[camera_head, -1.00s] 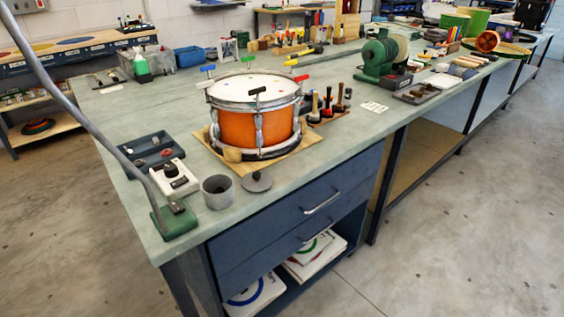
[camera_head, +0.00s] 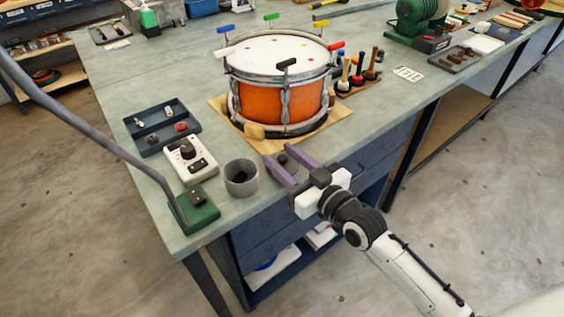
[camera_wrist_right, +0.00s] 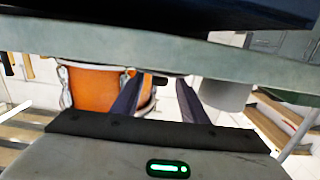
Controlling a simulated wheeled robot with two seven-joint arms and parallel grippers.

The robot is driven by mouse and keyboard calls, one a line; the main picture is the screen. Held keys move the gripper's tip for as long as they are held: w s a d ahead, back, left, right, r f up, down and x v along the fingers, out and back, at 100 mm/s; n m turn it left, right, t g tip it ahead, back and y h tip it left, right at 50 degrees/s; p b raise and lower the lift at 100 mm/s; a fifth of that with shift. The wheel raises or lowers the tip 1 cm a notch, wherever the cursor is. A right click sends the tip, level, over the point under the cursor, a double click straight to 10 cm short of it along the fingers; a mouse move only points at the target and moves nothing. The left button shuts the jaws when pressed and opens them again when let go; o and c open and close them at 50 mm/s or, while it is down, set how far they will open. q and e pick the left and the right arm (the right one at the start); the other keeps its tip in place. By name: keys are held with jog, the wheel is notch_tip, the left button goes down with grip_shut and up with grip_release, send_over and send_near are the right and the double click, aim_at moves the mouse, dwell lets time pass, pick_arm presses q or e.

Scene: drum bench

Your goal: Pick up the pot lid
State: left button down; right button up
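The pot lid (camera_head: 284,163) is a dark grey disc with a small knob, lying on the bench top near the front edge, right of the pot. My right gripper (camera_head: 279,153) reaches over it from the front, its two purple fingers spread apart, partly hiding the lid. In the right wrist view my gripper's fingers (camera_wrist_right: 158,82) are also apart, with a small dark piece, probably the lid's knob, showing between them. Whether the fingers touch it I cannot tell. The grey pot (camera_head: 241,187) stands open to the left. My left gripper is not in view.
An orange drum (camera_head: 285,98) stands on a tan board behind the lid. Left of the pot are a white control box (camera_head: 190,160), a dark tray (camera_head: 150,126) and a green lamp base (camera_head: 197,212). The bench's front edge is close to the lid.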

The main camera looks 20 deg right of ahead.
aim_at(272, 154)
jog(key=x, duration=0.4)
jog(key=shift+w+f, duration=0.1)
jog(key=shift+w, duration=0.15)
grip_shut()
